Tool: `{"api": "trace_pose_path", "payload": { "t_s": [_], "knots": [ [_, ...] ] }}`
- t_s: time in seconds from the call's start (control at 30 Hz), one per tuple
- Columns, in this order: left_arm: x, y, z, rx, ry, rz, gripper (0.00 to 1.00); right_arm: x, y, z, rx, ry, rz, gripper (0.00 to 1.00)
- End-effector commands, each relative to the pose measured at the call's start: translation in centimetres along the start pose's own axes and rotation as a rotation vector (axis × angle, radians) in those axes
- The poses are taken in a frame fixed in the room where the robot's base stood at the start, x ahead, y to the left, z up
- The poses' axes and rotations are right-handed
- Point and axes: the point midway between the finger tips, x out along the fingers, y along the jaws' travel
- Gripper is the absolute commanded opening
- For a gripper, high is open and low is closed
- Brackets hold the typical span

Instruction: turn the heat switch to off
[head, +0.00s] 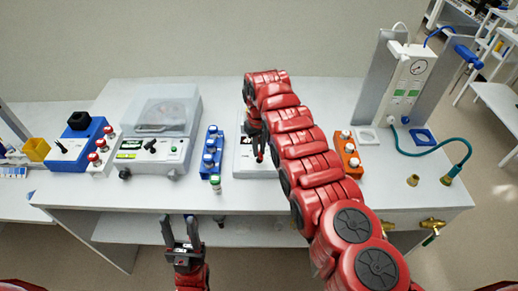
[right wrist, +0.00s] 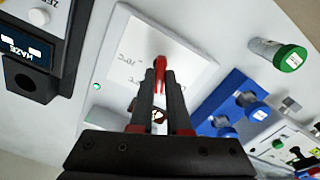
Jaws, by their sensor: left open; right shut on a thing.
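The heat switch unit is a white panel (head: 243,162) on the bench, partly hidden behind my right arm in the head view. In the right wrist view its pale top plate (right wrist: 190,52) carries printed temperature marks. A narrow red piece (right wrist: 160,68), which looks like the switch's handle, stands between my right fingertips. My right gripper (right wrist: 159,82) is shut on it, over the panel; it also shows in the head view (head: 262,142). The fingers hide the switch's base, and I cannot read its setting. My left gripper (head: 180,229) is open and empty, in front of the bench.
A blue rack of blue-capped vials (head: 211,151) and a green-capped vial (head: 216,185) are left of the panel. An orange rack (head: 348,156) stands to the right. A centrifuge-like machine (head: 160,140) is further left. The bench's front edge (head: 130,212) lies near my left gripper.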

Motion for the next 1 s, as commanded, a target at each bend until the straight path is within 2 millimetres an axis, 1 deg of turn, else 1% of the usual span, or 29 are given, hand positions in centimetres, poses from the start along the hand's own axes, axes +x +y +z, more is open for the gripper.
{"api": "trace_pose_path", "payload": {
  "t_s": [0.03, 0.27, 0.5, 0.6, 0.77, 1.0],
  "knots": [
    [-0.3, 0.0, 0.1, 0.000, 0.000, 0.000, 0.50, 0.3, 0.0, 0.1, -0.015, -0.005, -0.001, 0.00],
    [-1.9, 0.1, 0.3, 0.000, 0.000, 0.000, 0.50, 0.5, 0.0, 0.1, -0.152, -0.002, 0.000, 0.00],
    [-4.7, 0.2, 0.8, 0.000, 0.000, 0.000, 0.50, 0.7, 0.0, 0.1, -0.357, -0.003, -0.001, 0.00],
    [-5.6, 0.3, 0.9, 0.000, 0.000, 0.000, 0.50, 0.6, -0.1, 0.1, -0.443, -0.003, -0.001, 0.00],
    [-6.4, 0.3, 1.1, 0.000, 0.000, 0.000, 0.50, 0.3, -0.1, 0.1, -0.564, -0.001, 0.000, 0.00],
    [-6.8, 0.3, 1.1, 0.000, 0.000, 0.000, 0.50, 0.2, -0.1, 0.1, -0.695, -0.003, -0.001, 0.00]
  ]
}}
